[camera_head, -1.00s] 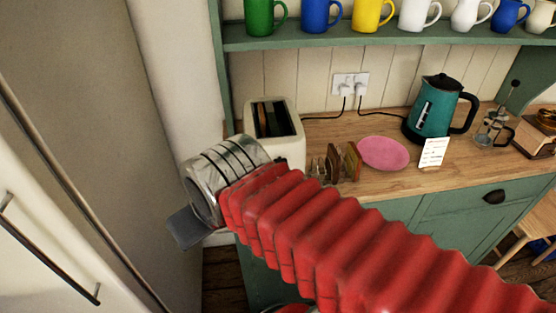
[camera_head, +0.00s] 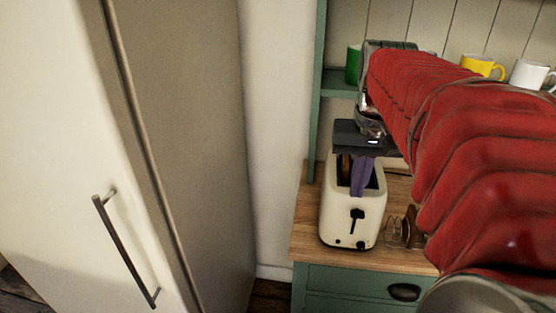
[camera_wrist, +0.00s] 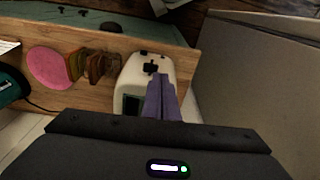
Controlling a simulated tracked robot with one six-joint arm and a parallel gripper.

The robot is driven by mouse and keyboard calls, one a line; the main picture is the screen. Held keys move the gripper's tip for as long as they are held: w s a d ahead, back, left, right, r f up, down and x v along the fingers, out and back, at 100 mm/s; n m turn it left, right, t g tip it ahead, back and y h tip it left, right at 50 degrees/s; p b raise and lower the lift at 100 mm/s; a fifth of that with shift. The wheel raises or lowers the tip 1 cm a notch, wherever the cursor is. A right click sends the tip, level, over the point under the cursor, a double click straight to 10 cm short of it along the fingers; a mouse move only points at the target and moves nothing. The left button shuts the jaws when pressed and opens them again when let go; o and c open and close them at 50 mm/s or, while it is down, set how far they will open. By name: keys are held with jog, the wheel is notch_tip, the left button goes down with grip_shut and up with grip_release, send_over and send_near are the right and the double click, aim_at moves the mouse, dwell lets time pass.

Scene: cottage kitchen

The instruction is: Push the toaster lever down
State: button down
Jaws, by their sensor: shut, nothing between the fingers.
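The cream toaster (camera_head: 349,216) stands on the wooden counter, with its black lever (camera_head: 356,220) near the top of the slot on the face towards me. In the wrist view the toaster (camera_wrist: 152,66) is upper centre and its lever (camera_wrist: 151,68) shows just beyond the fingertips. My gripper (camera_head: 361,188) is shut and empty, its purple fingers pointing down over the toaster's top, above the lever in the head view. The fingers also show in the wrist view (camera_wrist: 160,84). Whether they touch the toaster I cannot tell. Part of the toaster's slots is hidden by my gripper.
A toast rack (camera_head: 406,230) stands close right of the toaster. A pink plate (camera_wrist: 50,68) and the teal kettle (camera_wrist: 10,85) are farther along the counter (camera_wrist: 100,42). A shelf with mugs (camera_head: 482,67) is above, and a tall fridge (camera_head: 180,150) stands left.

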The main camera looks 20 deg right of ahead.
aim_at(358, 214)
jog(key=shift+s+d+r+m, duration=0.1)
jog(key=shift+d+r+m, duration=0.05)
jog(key=shift+d, duration=0.4)
jog(key=shift+s+d+r+m, duration=0.1)
jog(key=shift+d+m, duration=0.05)
jog(key=shift+d, duration=0.4)
jog(key=shift+w+f, duration=0.1)
jog(key=shift+w+d+f, duration=0.1)
jog(key=shift+w+f, duration=0.05)
jog(key=shift+f, duration=1.6)
jog(key=shift+w+d+f, duration=0.1)
jog(key=shift+f, duration=1.6)
notch_tip(358, 214, down, 6)
jog(key=s+a, duration=0.1)
jog(key=s, duration=0.1)
jog(key=shift+s+a+r, duration=0.15)
jog(key=shift+s+a, duration=0.05)
jog(key=shift+a, duration=0.2)
